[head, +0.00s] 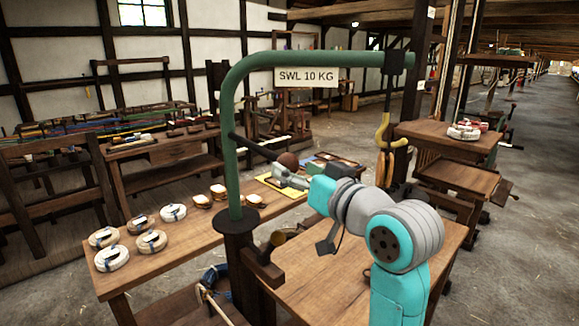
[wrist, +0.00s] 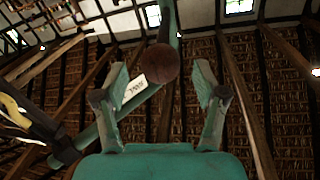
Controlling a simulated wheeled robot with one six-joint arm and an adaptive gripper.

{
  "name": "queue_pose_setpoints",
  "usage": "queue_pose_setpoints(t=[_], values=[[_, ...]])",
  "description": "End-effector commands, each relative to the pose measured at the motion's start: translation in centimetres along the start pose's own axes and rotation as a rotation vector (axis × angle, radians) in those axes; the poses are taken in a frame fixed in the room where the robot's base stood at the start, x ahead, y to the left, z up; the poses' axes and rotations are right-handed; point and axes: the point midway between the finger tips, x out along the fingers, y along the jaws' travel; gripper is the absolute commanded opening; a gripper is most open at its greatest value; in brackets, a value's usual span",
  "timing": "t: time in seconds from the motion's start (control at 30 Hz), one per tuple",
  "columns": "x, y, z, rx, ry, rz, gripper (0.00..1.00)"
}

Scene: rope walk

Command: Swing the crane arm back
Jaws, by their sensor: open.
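The green crane arm (head: 300,60) rises from a dark post, bends over and reaches right, with a sign reading "SWL 10 KG" (head: 306,77). A dark bar on its upright ends in a brown ball knob (head: 288,160). A yellow hook (head: 383,130) hangs from the arm's far end, above my arm. My gripper (head: 284,174) is open, close to the knob. In the wrist view the knob (wrist: 160,63) appears between the spread fingers of my gripper (wrist: 161,84), with gaps on both sides; I cannot tell its exact depth. The crane arm (wrist: 103,120) passes behind.
A long wooden bench (head: 185,235) to the left carries several rope coils (head: 152,241). A yellow board (head: 282,187) lies near my gripper. A wooden table (head: 330,275) is below my arm. A dark bracket (head: 262,269) juts from the post. Open floor lies at right.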

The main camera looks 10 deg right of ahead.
Motion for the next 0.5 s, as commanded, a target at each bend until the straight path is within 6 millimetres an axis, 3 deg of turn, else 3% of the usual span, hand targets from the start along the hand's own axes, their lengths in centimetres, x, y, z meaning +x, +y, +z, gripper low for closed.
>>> queue_pose_setpoints(t=[0.2, 0.5], values=[[-4.5, 0.1, 0.0, -0.001, 0.001, 0.002, 0.71], [-8.1, 0.1, 0.0, 0.0, -0.001, 0.001, 0.71]])
